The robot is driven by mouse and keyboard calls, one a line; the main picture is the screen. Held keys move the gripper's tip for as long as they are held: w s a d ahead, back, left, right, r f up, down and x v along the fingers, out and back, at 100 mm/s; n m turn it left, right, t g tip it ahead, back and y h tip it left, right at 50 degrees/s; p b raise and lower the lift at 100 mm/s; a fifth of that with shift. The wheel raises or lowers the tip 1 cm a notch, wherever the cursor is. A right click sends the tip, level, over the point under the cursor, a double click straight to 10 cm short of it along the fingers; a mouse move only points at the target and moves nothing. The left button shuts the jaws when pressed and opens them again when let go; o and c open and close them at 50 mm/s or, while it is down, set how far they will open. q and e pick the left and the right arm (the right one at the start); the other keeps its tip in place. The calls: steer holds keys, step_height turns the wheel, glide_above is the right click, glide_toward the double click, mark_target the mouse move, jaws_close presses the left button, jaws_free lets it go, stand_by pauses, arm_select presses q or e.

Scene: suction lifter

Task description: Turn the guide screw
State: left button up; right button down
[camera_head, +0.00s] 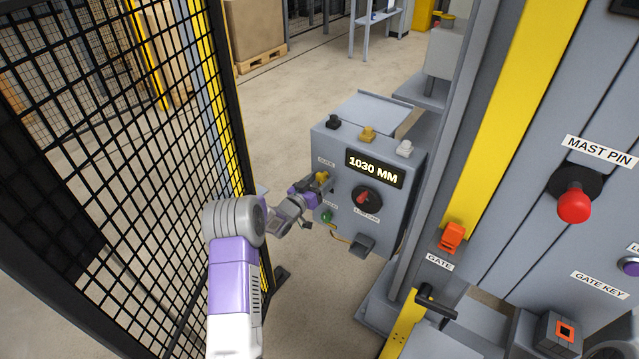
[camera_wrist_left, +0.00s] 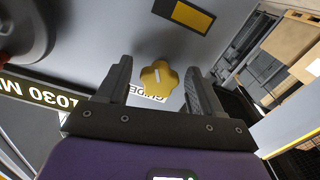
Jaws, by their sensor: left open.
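The guide screw is a yellow lobed knob (camera_head: 321,176) on the left part of the grey control box (camera_head: 330,145). In the left wrist view the knob (camera_wrist_left: 159,77) shows a pale slot line on its face, with a partly hidden "GUIDE" label behind it. My left gripper (camera_head: 312,188) is at the knob. In the wrist view its two fingers (camera_wrist_left: 158,82) stand apart on either side of the knob, with a gap at each side. I cannot tell how deep the knob sits between them. My right gripper is not in view.
The box has a "1030 MM" display (camera_head: 375,169), a red-handled rotary switch (camera_head: 366,197) and a green button (camera_head: 326,216). A black mesh fence (camera_head: 130,190) stands close left of my arm. The yellow and grey mast (camera_head: 500,130) rises at the right, with a red mast pin knob (camera_head: 574,204).

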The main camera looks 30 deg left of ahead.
arm_select(q)
steer(key=c, duration=1.1)
steer(key=shift+o, duration=0.2)
steer(key=shift+m, duration=0.3)
